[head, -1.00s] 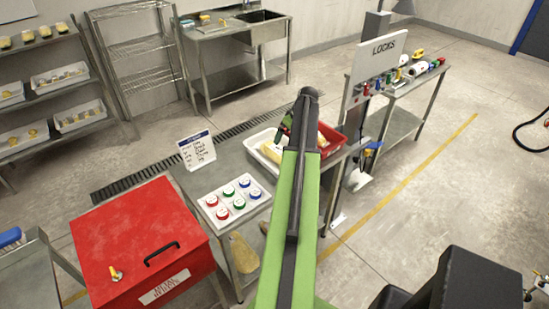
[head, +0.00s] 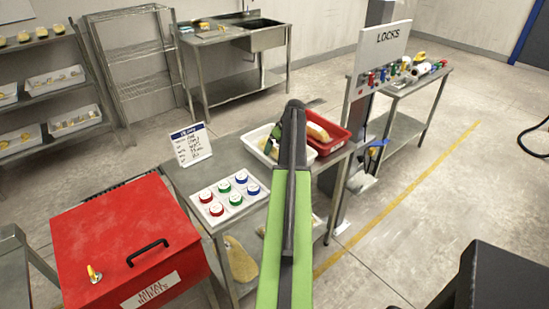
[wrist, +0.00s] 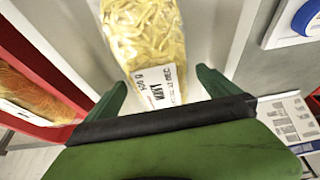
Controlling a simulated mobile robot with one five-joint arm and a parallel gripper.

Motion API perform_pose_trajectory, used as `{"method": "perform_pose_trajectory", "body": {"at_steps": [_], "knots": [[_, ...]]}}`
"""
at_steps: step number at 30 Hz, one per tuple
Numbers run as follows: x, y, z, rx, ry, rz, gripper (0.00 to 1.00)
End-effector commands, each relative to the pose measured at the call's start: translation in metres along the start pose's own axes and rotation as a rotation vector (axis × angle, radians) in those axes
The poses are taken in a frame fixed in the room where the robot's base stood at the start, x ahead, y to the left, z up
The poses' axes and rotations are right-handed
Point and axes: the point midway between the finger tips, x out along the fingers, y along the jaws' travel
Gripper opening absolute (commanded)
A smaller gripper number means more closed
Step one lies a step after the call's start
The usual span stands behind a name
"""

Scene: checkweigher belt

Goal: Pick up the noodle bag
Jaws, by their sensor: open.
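The noodle bag (wrist: 148,35) is a clear bag of yellow noodles with a white printed label. In the wrist view it lies at the top centre, its labelled end towards my gripper (wrist: 162,80). The fingers are apart, one on either side of the label end, with no visible grip on it. I cannot tell how far above the bag they are. In the head view the bag lies in a white tray (head: 250,143), mostly hidden by my arm. My gripper (head: 275,140) shows there only in part, over the tray.
A red tray (head: 340,142) with another bag stands right beside the white tray. A white panel of coloured buttons (head: 229,213) and a printed sign (head: 190,145) share the steel table. A red box (head: 122,240) stands at the left. A LOCKS board (head: 385,40) rises at the right.

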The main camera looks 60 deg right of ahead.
Motion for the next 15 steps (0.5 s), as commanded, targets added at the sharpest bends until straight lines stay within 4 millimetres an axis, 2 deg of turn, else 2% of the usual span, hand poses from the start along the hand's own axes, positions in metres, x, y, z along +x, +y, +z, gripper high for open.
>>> {"method": "perform_pose_trajectory", "body": {"at_steps": [1, 2, 9, 15], "knots": [[0.0169, 0.0005, 0.0029, -0.001, 0.0, 0.0, 1.0], [0.0196, 0.0003, 0.0026, -0.001, 0.0, 0.0, 1.0], [0.0177, -0.0003, 0.0002, 0.0, 0.0, 0.0, 1.0], [0.0176, -0.0005, 0.0001, 0.0, 0.0, 0.0, 0.75]]}}
